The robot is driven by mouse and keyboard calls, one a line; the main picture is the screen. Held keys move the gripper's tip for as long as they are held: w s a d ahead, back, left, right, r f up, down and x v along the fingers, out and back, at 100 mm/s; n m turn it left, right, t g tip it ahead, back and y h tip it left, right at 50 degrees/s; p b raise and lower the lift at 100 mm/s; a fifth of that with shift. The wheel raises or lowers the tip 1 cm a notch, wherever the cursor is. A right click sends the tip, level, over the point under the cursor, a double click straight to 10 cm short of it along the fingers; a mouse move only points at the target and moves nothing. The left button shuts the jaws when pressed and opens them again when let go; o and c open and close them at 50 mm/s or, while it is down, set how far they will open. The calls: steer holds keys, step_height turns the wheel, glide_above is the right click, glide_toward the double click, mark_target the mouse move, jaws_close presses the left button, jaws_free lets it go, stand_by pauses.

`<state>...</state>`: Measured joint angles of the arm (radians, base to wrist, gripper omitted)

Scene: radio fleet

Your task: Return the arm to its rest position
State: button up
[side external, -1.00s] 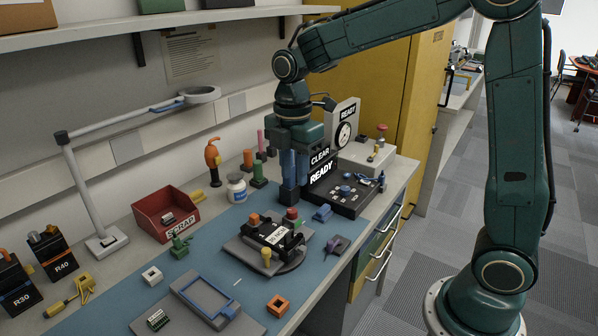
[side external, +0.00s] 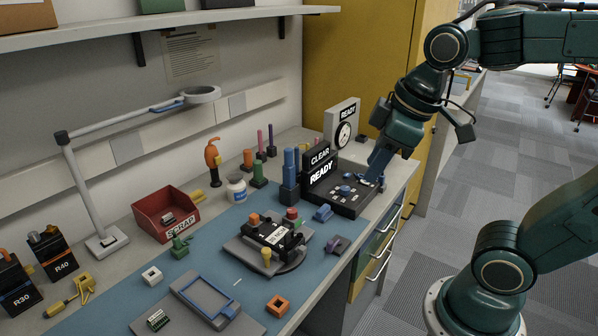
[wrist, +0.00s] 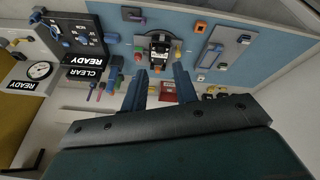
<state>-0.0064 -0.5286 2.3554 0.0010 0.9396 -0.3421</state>
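My gripper (side external: 376,170) shows in the side external view at the right end of the bench, in front of the black READY console (side external: 345,197) in that picture. In the wrist view, the two blue fingers of my gripper (wrist: 160,68) are spread apart with nothing between them. The bench lies beyond the fingertips, with the black fixture (wrist: 159,47) seen past the gap. My arm is bent and drawn to the right, its upper part partly out of the picture.
The grey fixture plate (side external: 243,250) sits on the blue mat (side external: 205,232). A lamp (side external: 85,200) stands left, and a dial unit (side external: 343,122) at the back right.

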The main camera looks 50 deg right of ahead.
steer(key=s+m, duration=0.2)
steer(key=s+f+m+t, duration=0.1)
steer(key=s+m, duration=0.1)
steer(key=shift+s, duration=0.3)
